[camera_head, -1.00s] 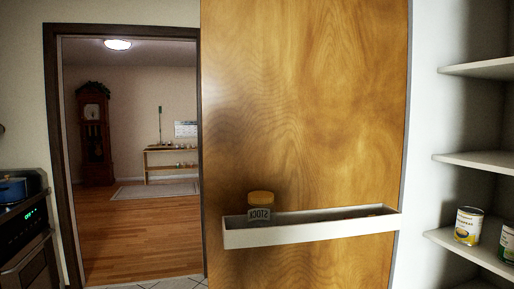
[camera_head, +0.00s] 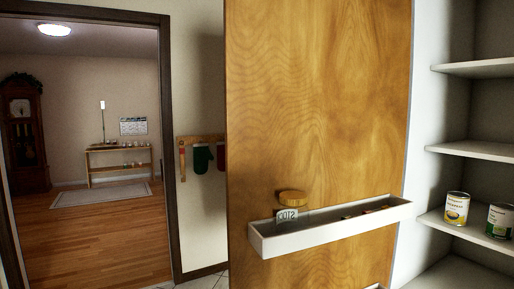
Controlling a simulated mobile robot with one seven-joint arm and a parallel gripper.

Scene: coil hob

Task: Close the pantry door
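The pantry door (camera_head: 315,110) is a wood-grained panel that stands open, its inner face towards me. Its right edge meets the white pantry wall, and its free left edge stands out beside the doorway. A white door rack (camera_head: 335,232) is fixed low on it. The rack holds a jar with an orange-yellow lid (camera_head: 291,198) and some small items further right that I cannot make out. The pantry shelves (camera_head: 480,151) are in view on the right. My gripper is not in view.
Two cans, one (camera_head: 457,208) and another (camera_head: 500,220), stand on a lower pantry shelf. Left of the door, mitts hang on a rail (camera_head: 200,140). A dark-framed doorway (camera_head: 165,150) opens onto a room with a clock (camera_head: 25,130) and a rug (camera_head: 100,193).

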